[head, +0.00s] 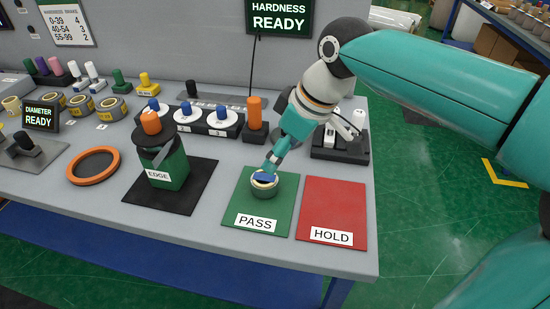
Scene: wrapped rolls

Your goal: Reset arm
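My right arm comes in from the right, and its gripper (267,173) points down at a small roll (264,191) on the green PASS mat (236,207). The roll has a pale top and a darker grey side. A blue piece shows at its top by the fingertips. The gripper touches or nearly touches the roll; I cannot tell whether its fingers are closed on it. My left arm and gripper are not in view.
The red HOLD mat (334,207) is bare. An orange ring (93,166) lies at the left, beside a green EDGE device (171,170) on a black mat. Several blue-knobbed discs and an orange-topped post (254,111) stand behind. The table's front edge is near.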

